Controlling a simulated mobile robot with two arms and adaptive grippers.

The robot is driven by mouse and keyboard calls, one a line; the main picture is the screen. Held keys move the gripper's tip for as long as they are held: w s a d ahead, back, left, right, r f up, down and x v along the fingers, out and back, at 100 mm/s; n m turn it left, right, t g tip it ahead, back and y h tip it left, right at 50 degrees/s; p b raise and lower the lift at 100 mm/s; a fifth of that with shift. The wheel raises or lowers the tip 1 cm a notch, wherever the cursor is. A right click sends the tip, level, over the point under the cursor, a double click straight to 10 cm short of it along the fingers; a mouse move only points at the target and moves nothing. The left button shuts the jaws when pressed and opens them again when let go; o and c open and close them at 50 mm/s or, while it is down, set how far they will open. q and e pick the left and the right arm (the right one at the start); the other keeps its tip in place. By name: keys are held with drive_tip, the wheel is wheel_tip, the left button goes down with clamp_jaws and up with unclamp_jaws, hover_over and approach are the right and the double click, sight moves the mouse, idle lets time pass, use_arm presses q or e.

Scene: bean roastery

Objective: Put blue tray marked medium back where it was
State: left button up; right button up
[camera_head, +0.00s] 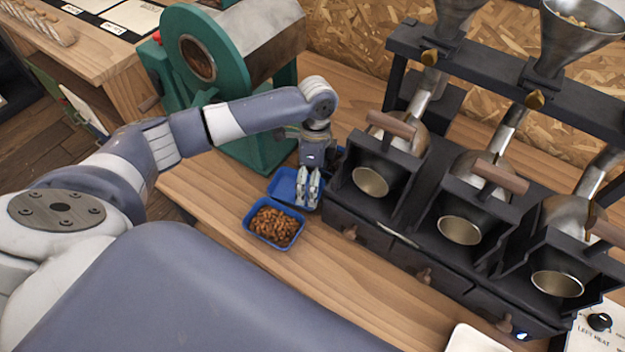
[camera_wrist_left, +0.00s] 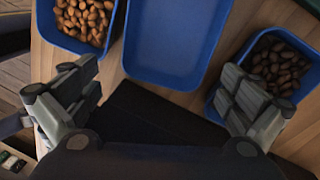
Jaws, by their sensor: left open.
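Three blue trays stand close together on the wooden bench; no marking is readable, so I cannot tell which is medium. One tray (camera_head: 247,224) holds brown beans; it also shows at top left in the left wrist view (camera_wrist_left: 75,45). An empty tray (camera_head: 281,187) stands just behind it, at top centre in the left wrist view (camera_wrist_left: 172,45). A tray with dark beans (camera_wrist_left: 246,50) is on the right there, mostly hidden behind my gripper in the head view. My left gripper (camera_head: 308,190) points down at the empty tray, open and holding nothing. My right gripper is out of view.
A black roaster rack (camera_head: 400,240) with several metal drums and wooden handles stands right of the trays. A green machine (camera_head: 255,150) stands behind and left of them. Bare bench (camera_head: 330,290) lies in front. A white tray-like object (camera_head: 480,340) is at the bottom edge.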

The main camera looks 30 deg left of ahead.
use_arm(q)
drive_tip(key=shift+r, duration=0.15)
wheel_tip(320, 180, up, 12)
drive_tip(key=w+b, duration=0.2)
drive_tip(key=shift+a, duration=0.25)
drive_tip(key=shift+s, duration=0.15)
